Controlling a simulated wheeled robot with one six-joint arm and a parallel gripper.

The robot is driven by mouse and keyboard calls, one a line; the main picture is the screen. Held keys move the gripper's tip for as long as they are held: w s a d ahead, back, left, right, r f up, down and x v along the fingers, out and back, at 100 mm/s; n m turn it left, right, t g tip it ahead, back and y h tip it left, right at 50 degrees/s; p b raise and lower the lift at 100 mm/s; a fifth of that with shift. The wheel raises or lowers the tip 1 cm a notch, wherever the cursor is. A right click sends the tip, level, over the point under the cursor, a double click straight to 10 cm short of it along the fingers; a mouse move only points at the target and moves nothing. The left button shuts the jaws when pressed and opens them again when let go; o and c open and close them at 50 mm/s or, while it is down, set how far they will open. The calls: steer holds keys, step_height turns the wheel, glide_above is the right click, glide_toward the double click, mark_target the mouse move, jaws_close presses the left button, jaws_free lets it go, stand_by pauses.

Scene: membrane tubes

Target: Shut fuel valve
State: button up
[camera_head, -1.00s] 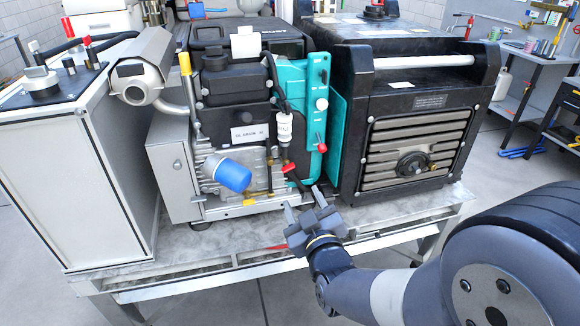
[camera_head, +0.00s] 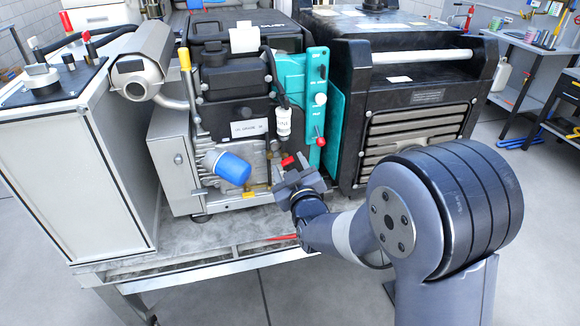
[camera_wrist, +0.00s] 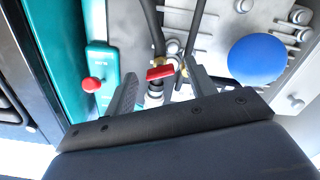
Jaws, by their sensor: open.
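The fuel valve is a small red lever (camera_wrist: 160,72) on a brass and grey fitting among dark hoses. In the wrist view it lies between and just beyond my two fingers, crosswise to the gap. In the head view the red lever (camera_head: 288,160) shows just above my gripper (camera_head: 294,176), low on the engine front. In the wrist view my gripper (camera_wrist: 160,92) is open, with one finger on each side of the valve. Whether either finger touches the lever cannot be told.
A red-knobbed lever (camera_wrist: 92,84) on the teal panel (camera_head: 316,110) is close to the left finger. A blue oil filter (camera_head: 232,168) sticks out left of my gripper in the head view. The black generator box (camera_head: 420,100) stands to the right.

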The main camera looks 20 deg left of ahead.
steer(key=c, duration=1)
